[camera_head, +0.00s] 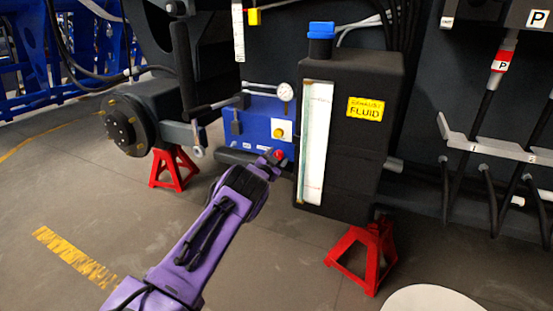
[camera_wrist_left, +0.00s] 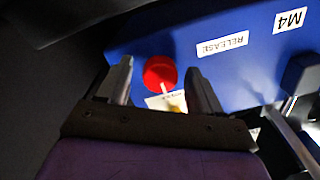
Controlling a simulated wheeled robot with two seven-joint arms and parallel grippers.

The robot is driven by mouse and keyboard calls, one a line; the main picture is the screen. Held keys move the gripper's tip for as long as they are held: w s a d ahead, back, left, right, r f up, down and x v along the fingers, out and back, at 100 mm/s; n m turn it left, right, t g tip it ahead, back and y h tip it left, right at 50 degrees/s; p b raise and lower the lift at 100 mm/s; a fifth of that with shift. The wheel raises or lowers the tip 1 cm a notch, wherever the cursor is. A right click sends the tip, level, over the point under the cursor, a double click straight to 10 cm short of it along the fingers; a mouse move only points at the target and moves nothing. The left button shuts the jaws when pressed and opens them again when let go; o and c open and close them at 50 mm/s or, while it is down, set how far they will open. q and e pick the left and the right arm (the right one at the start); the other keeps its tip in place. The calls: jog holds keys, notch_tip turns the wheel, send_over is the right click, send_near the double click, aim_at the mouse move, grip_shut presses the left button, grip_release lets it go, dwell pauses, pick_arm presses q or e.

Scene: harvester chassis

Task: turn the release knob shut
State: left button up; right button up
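The release knob (camera_wrist_left: 160,72) is a red round knob with a white pointer mark, on the blue box (camera_wrist_left: 225,70) beside a "RELEASE" label. In the head view the red knob (camera_head: 280,154) shows low on the blue box (camera_head: 258,118), just past the end of my purple left arm. My left gripper (camera_wrist_left: 163,82) is open, with one finger on each side of the knob in the wrist view. A gap shows between knob and fingers; I cannot tell whether the fingertips reach its depth. My right gripper is in neither view.
A black tank (camera_head: 350,130) with a blue cap and a "FLUID" label stands just right of the box. A gauge (camera_head: 285,92) and a yellow knob (camera_head: 278,133) are above the red knob. Red stands (camera_head: 365,255) are on the floor.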

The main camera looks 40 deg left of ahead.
pick_arm(q)
jog(key=shift+s+d+r+p, duration=0.1)
jog(key=shift+s+d+p, duration=0.05)
jog(key=shift+s+p, duration=0.2)
jog(key=p+v, duration=0.3)
jog(key=v, duration=0.6)
jog(key=shift+s, duration=0.4)
